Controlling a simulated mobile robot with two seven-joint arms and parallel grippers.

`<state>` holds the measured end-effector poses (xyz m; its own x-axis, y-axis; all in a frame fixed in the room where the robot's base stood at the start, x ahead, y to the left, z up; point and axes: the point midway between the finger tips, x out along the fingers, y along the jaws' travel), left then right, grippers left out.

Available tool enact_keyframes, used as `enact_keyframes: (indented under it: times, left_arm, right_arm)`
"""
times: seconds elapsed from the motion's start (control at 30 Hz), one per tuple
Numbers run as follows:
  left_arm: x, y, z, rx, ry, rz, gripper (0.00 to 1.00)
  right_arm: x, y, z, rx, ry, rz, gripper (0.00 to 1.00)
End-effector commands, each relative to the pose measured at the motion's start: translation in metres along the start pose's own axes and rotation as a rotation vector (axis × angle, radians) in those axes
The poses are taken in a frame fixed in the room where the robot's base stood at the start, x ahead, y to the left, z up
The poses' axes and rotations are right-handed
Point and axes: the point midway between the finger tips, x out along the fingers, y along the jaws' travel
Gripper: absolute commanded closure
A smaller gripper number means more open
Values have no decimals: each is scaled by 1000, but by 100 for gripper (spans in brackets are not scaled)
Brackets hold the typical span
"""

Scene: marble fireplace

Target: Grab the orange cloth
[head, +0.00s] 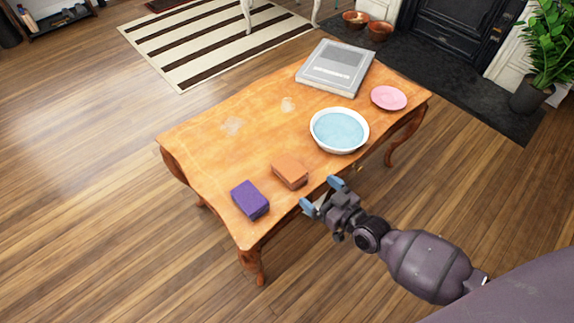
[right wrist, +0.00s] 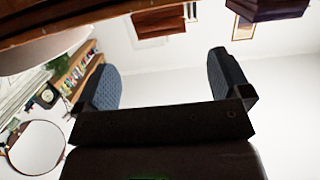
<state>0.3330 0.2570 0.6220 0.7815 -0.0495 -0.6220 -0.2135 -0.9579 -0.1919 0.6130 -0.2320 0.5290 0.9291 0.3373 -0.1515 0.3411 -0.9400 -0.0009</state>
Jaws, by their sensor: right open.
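The orange cloth (head: 290,171) is a folded, block-like piece lying on the wooden table (head: 215,165) near its front edge. It also shows at the top of the right wrist view (right wrist: 158,22), beyond the fingers and between them. My right gripper (head: 321,194) is open and empty, just off the table's front edge, to the lower right of the cloth and apart from it. Its two blue-padded fingers also show apart in the right wrist view (right wrist: 165,80). My left gripper is not in view.
A purple folded cloth (head: 250,200) lies close to the left of the orange one. A white bowl of blue water (head: 339,130) stands to the right. A pink plate (head: 388,98) and a grey book (head: 336,68) are farther back. The table's left-middle part is clear.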

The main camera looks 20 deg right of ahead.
Motion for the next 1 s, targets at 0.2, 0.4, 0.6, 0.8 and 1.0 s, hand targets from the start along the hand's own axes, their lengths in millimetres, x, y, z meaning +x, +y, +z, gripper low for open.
enact_keyframes:
  times: [0.2, 0.4, 0.6, 0.8, 1.0]
  left_arm:
    - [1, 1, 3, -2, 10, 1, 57]
    - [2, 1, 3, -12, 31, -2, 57]
    - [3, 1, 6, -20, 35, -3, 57]
    - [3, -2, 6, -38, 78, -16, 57]
    - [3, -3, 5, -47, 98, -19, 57]
  right_arm:
    - [31, -1, 1, 2, 1, 0, 4]
    - [49, -1, 0, 0, 1, 0, 4]
    - [60, 0, 2, 1, 0, 0, 4]
    - [86, -1, 6, 3, -2, 0, 4]
    - [102, 0, 3, 1, -1, 0, 4]
